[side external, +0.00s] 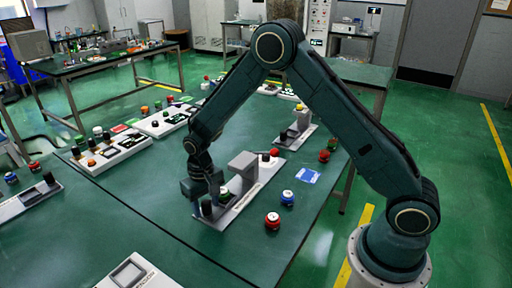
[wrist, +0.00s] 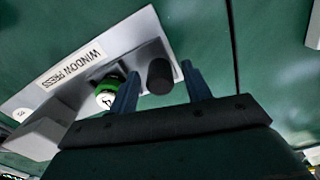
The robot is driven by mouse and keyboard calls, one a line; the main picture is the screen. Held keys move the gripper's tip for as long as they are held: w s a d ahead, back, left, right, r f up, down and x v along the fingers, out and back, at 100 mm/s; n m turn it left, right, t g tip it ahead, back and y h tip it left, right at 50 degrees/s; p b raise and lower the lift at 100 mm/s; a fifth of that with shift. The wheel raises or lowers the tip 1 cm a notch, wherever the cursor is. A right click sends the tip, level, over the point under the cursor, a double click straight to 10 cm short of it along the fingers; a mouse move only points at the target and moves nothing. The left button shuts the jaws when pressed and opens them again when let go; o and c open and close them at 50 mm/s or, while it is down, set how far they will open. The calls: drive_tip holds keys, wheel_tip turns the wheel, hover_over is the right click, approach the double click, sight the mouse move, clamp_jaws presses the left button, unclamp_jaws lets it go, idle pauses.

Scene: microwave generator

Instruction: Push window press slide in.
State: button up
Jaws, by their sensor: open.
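The window press unit, a light grey plate (side external: 236,209) with a raised grey block (side external: 243,164), lies on the green table. In the wrist view its plate (wrist: 125,38) carries the label "WINDOW PRESS" (wrist: 72,66). A black cylindrical knob (wrist: 160,77) stands near one end; it also shows in the side view (side external: 206,208). Beside it is a green and white button (wrist: 107,93) marked 4. My gripper (side external: 205,192) is low over this end of the unit, pointing down. In the wrist view the open fingers (wrist: 160,69) appear on either side of the knob; contact cannot be told.
A blue-and-white button (side external: 287,198) and a red one (side external: 272,221) stand right of the unit, near a blue card (side external: 307,176). Another grey unit (side external: 296,132) stands behind, and a pale panel (side external: 134,274) lies in front.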

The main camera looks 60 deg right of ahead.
drive_tip(key=shift+c, duration=0.2)
clamp_jaws()
drive_tip(key=d, duration=0.9)
drive_tip(key=shift+d, duration=0.3)
unclamp_jaws()
drive_tip(key=shift+d, duration=0.1)
drive_tip(key=shift+o, duration=0.2)
drive_tip(key=shift+r, duration=0.1)
